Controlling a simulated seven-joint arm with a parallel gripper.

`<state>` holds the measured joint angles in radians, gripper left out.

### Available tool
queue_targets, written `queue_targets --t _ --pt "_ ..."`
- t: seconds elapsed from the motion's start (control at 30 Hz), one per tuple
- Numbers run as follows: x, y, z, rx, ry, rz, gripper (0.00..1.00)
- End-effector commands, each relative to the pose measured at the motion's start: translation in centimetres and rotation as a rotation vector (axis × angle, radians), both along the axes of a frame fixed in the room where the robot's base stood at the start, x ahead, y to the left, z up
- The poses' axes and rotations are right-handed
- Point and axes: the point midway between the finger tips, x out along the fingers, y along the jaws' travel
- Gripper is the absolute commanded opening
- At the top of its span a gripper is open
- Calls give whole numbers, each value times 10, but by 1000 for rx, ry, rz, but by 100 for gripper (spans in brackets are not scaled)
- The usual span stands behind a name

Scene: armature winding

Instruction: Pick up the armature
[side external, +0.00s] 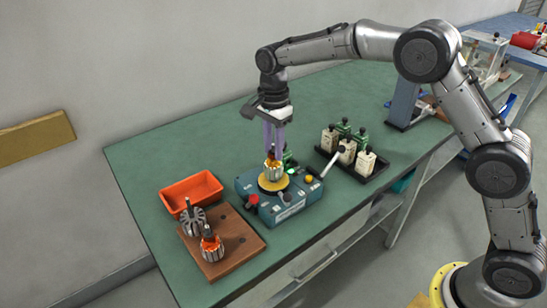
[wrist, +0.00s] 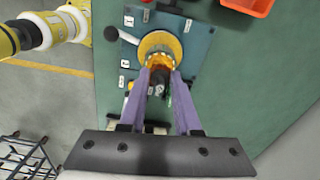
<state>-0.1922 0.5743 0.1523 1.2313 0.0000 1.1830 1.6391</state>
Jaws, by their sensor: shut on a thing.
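The armature (side external: 272,172) has orange windings and a pale core, and stands upright on the round yellow plate (side external: 273,183) of the blue-grey winding machine (side external: 290,206). My gripper (side external: 273,152) comes straight down from above with its purple fingers shut on the armature's upper part. In the wrist view, the fingertips of my gripper (wrist: 160,73) close around the dark shaft, and the orange windings (wrist: 158,60) show just beyond them over the yellow disc (wrist: 174,40). The fingers hide part of the shaft. I cannot tell whether the armature touches the plate.
A wooden block (side external: 236,255) at the front left holds two more armatures (side external: 211,244). An orange bin (side external: 190,190) lies behind it. The green table behind is clear.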

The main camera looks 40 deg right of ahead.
Motion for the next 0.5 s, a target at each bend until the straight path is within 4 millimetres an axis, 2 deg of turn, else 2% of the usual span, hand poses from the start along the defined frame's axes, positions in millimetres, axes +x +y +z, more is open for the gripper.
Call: queue_targets --t 0.17,0.37,0.5 --pt "1 0 8 0 -4 0 0" --pt "1 0 34 1 -7 0 0" --pt "-22 -4 61 2 -9 0 0"
